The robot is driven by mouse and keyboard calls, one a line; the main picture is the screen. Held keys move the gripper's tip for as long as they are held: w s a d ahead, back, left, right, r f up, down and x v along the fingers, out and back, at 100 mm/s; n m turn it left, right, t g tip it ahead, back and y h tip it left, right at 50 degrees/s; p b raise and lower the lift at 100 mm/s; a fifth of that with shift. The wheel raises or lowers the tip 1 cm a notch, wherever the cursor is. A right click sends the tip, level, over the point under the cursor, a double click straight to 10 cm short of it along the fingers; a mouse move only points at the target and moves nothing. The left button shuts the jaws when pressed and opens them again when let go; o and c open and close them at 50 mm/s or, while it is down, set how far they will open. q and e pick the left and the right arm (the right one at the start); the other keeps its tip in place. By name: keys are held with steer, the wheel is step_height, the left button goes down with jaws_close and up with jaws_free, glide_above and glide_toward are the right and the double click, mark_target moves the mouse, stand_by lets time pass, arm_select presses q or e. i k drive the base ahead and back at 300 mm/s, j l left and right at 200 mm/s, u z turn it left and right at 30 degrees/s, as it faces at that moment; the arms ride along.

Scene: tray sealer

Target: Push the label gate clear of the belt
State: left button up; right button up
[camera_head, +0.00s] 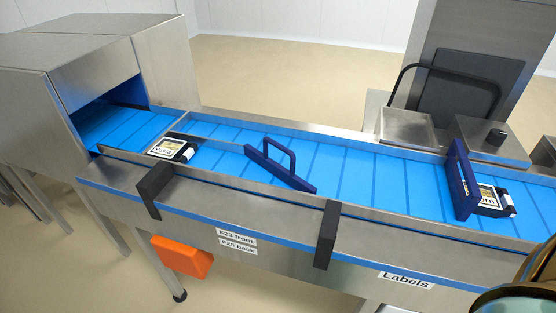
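Two dark blue gates stand on the blue belt (350,180). One gate (462,182) is at the right, above the "Labels" sign (406,280), and stands across the belt. The other gate (280,168), with a loop handle, lies slantwise over the middle of the belt. A dark tray (492,198) with a label reading partly "orn" sits close to the right side of the right gate; the gate hides part of it. Neither of my grippers is in view.
A second labelled tray (172,149) sits on the belt at the left, by the steel tunnel (110,55). Black brackets (327,235) stand on the front rail. An orange block (182,256) hangs below. Steel boxes (406,128) line the back right. A rounded part fills the lower right corner.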

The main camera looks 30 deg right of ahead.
mark_target(464, 205)
steer(key=z, duration=2.05)
